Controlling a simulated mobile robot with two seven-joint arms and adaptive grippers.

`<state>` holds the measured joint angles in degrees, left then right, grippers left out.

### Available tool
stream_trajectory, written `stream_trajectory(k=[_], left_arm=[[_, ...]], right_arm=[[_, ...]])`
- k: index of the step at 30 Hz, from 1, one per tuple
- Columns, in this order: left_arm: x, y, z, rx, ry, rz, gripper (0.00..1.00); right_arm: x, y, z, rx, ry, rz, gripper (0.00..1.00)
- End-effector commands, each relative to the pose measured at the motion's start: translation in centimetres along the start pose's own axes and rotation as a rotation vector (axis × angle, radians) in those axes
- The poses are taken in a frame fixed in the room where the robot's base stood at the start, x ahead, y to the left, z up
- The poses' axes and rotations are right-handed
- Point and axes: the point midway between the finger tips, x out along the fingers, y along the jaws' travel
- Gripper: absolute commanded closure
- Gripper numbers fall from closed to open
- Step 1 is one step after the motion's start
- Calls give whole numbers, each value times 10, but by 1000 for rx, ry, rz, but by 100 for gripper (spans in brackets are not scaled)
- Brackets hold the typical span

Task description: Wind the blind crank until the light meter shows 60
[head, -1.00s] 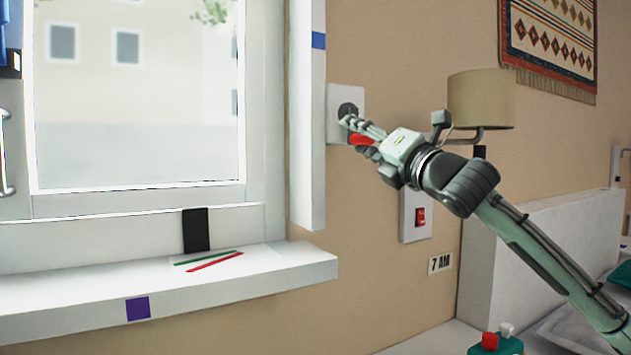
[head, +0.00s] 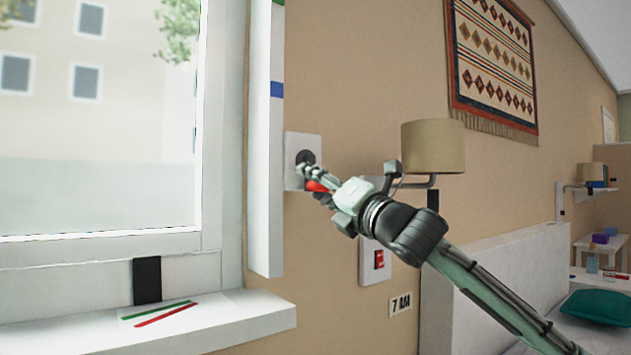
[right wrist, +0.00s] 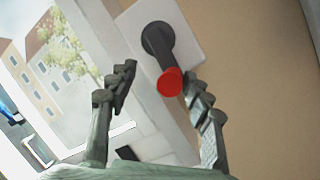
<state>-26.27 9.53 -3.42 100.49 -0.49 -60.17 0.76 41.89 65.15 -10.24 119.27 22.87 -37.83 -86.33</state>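The blind crank has a black hub and arm on a white wall plate (head: 292,178), right of the window, with a red knob (head: 316,186) hanging below the hub. My right gripper (head: 311,174) is at the crank and partly covers it. In the right wrist view the black crank arm (right wrist: 157,42) ends in the red knob (right wrist: 170,82). The knob lies between my spread fingers (right wrist: 160,84), close to the right one, with a clear gap to the left one. I cannot make out a light meter reading. My left gripper is not in view.
A lamp (head: 432,147) is close behind the arm. The white sill (head: 240,318) juts out at lower left, with a black block (head: 147,280) and green and red lines.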

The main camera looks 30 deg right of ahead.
Motion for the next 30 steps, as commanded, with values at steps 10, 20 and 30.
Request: stream_trajectory(k=[10, 20, 30], left_arm=[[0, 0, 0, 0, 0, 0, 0], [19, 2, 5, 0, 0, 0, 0], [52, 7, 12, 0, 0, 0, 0]], right_arm=[[0, -1, 0, 0, 0, -2, 52], [-20, -5, -3, -4, 0, -4, 52], [-54, -5, -4, -5, 0, -5, 52]])
